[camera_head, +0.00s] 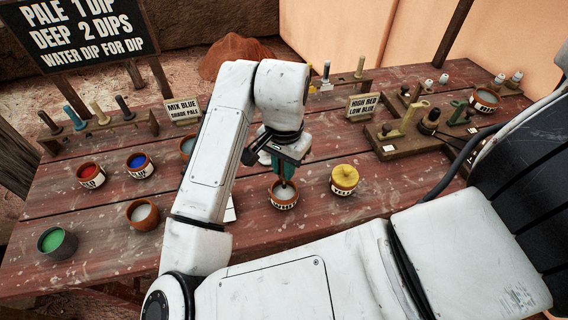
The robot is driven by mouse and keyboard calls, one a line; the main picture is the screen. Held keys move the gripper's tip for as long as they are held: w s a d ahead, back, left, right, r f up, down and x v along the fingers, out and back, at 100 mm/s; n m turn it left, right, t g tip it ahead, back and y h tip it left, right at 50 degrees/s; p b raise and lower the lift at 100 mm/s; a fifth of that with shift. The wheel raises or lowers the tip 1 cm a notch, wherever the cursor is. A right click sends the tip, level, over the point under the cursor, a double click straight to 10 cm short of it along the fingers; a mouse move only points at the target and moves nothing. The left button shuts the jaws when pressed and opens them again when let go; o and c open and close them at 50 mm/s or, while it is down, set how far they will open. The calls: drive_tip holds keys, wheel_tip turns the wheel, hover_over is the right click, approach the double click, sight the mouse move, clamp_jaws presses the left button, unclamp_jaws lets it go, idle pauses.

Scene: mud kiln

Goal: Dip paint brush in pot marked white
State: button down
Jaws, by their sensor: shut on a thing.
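My gripper (284,165) is shut on a paint brush (284,183), which points down. Only the brush's dark lower end shows below the fingers. That end overlaps the mouth of a small terracotta pot (284,205) with a pale label. I cannot tell whether the bristles touch the contents, and the label is too small to read surely. An open pot with pale contents (142,214) stands to the left, its label not visible. Another pot (187,146) is partly hidden behind my arm.
Red (90,175) and blue (139,165) paint pots and a green can (57,243) stand at left. A yellow-topped pot (344,180) is close right of the gripper. A wooden rack (105,130) is back left; a wooden fixture (410,145) is at right.

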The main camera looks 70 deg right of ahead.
drive_tip(key=shift+f+b, duration=1.6)
drive_tip(key=shift+f, duration=0.5)
drive_tip(key=shift+r, duration=0.15)
drive_tip(key=shift+r+p, duration=3.15)
drive_tip(key=shift+r, duration=0.25)
drive_tip(key=shift+s, duration=0.1)
